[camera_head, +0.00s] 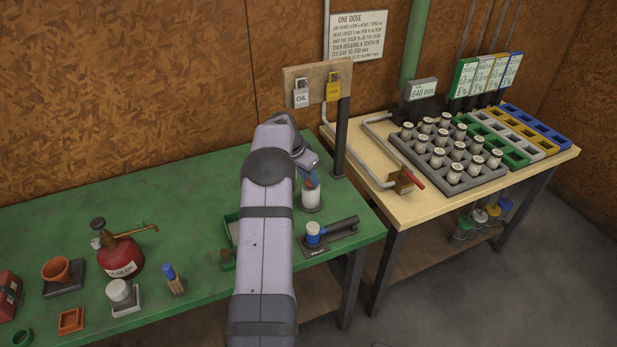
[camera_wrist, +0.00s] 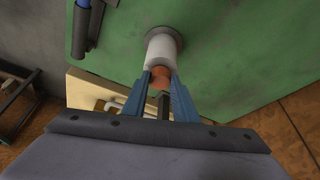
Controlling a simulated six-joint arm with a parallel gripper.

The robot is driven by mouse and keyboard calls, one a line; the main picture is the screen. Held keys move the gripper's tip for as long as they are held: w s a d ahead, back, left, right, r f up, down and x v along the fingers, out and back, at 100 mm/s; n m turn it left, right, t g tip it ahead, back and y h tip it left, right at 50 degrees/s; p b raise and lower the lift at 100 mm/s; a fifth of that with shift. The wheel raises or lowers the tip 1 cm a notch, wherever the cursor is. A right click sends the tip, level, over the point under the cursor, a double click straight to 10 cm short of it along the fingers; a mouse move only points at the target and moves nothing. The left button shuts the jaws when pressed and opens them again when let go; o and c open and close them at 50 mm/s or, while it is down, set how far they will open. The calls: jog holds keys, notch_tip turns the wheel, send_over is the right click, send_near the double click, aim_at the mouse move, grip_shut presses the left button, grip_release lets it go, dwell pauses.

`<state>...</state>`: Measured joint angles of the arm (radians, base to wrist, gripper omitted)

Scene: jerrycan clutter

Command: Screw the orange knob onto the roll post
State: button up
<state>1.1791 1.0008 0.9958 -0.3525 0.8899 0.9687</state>
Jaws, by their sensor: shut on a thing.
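The orange knob (camera_wrist: 161,73) is between the two blue fingers of my gripper (camera_wrist: 163,90) in the wrist view, and the gripper is shut on it. The knob is at the top end of the white roll (camera_wrist: 162,48). The white roll (camera_head: 311,198) stands upright on the green bench in the head view, with my gripper (camera_head: 310,180) right above it. The post is hidden, inside the roll or behind the knob. I cannot tell whether the knob touches the post or is on its thread.
A black tool with a blue-and-white part (camera_head: 313,232) lies in front of the roll. A dark upright (camera_head: 340,140) with a tag board (camera_head: 312,75) stands close behind. The red oil can (camera_head: 120,255) and orange cup (camera_head: 56,269) are at the left.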

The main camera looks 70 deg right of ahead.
jog(key=m+g, duration=0.1)
jog(key=m, duration=0.1)
jog(key=shift+w+m+p, duration=0.15)
jog(key=shift+m+p, duration=0.15)
jog(key=shift+p, duration=0.05)
jog(key=shift+m+g+y+p, duration=0.35)
jog(key=shift+m+p, duration=0.3)
jog(key=shift+m, duration=0.25)
jog(key=shift+f, duration=0.1)
jog(key=o, duration=0.7)
jog(key=shift+c, duration=0.2)
jog(key=shift+d+r, duration=0.1)
jog(key=shift+r, duration=0.15)
jog(key=shift+r+p, duration=0.9)
jog(key=shift+r, duration=0.5)
